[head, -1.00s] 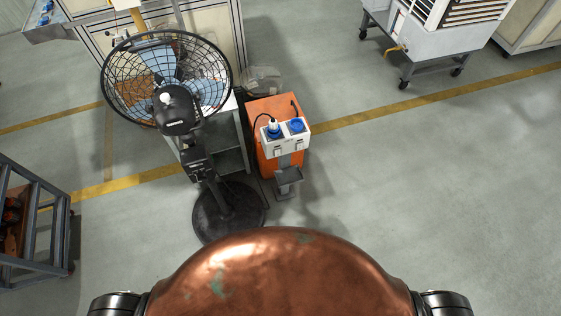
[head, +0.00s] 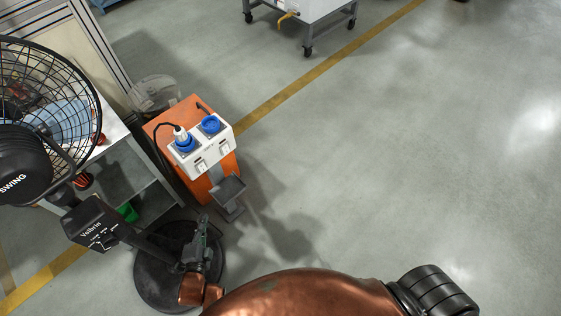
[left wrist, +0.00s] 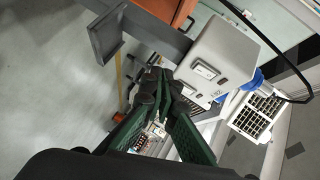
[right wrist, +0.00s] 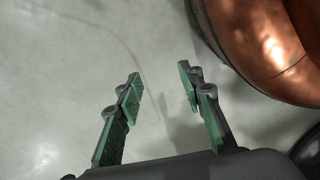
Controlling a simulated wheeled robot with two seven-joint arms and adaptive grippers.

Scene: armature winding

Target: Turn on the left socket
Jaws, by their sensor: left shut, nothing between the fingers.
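A white socket box (head: 213,158) on a post carries two blue sockets. The left socket (head: 185,144) has a white plug and black cable in it; the right socket (head: 211,124) has none. A left switch (head: 201,167) and right switch (head: 224,149) sit on the front face; their on or off state is too small to tell. My left gripper (head: 203,222) is shut and empty, below and in front of the box. In the left wrist view, its fingertips (left wrist: 160,82) appear close to the box's switch face (left wrist: 217,52); contact cannot be told. My right gripper (right wrist: 159,75) is open and empty.
A pedestal fan (head: 50,120) stands close at the left, its round base (head: 160,275) beneath my left gripper. An orange cabinet (head: 170,118) is behind the box, and a small grey tray (head: 229,188) sits below it. The floor at right is clear.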

